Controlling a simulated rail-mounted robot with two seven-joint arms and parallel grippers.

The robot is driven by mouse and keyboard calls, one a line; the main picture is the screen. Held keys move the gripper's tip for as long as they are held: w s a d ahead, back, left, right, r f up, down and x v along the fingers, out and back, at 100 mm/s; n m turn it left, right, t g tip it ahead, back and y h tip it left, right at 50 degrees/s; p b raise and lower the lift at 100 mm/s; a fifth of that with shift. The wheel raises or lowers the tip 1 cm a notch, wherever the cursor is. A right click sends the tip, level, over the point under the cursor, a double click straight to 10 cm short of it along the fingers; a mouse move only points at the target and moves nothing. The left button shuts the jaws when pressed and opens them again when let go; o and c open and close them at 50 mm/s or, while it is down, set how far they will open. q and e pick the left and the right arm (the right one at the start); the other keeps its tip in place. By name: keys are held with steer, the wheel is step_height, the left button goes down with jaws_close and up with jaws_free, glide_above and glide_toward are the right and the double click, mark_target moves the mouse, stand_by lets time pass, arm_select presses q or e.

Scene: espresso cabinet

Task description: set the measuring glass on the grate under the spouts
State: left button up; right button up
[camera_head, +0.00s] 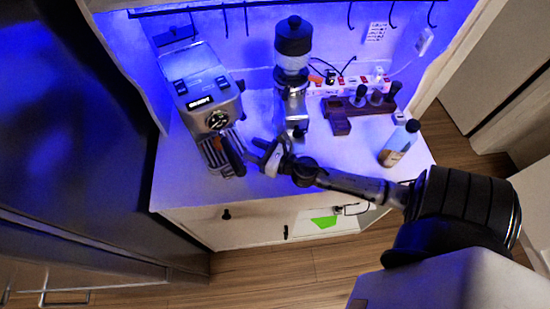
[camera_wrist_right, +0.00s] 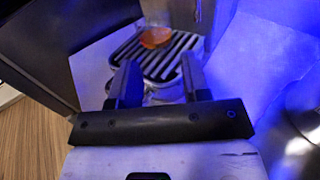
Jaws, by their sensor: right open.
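The espresso machine (camera_head: 207,92) stands at the left of the counter. Its slatted grate (camera_wrist_right: 180,50) fills the upper middle of the right wrist view, beyond my fingers. A small orange-brown round patch (camera_wrist_right: 155,38) shows over the grate; I cannot tell whether it belongs to the measuring glass. A pale, shiny shape lies between my fingers in the wrist view, too unclear to name. My right gripper (camera_head: 258,153) is open in front of the machine, close to the grate; its fingers also show in the wrist view (camera_wrist_right: 157,85). My left gripper is out of view.
A coffee grinder (camera_head: 293,70) stands right of the machine. A dark stand with tampers (camera_head: 340,120), a power strip (camera_head: 345,86) and a bottle (camera_head: 399,145) are farther right. A dark handle (camera_head: 232,155) juts from the machine beside my gripper. The front right counter is mostly clear.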

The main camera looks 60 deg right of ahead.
steer(key=s+b, duration=0.1)
steer(key=s, duration=0.5)
steer(key=shift+s+d+f, duration=0.1)
steer(key=shift+s, duration=0.1)
steer(key=shift+s+b, duration=0.35)
steer(key=shift+s, duration=0.3)
steer(key=shift+r, duration=0.2)
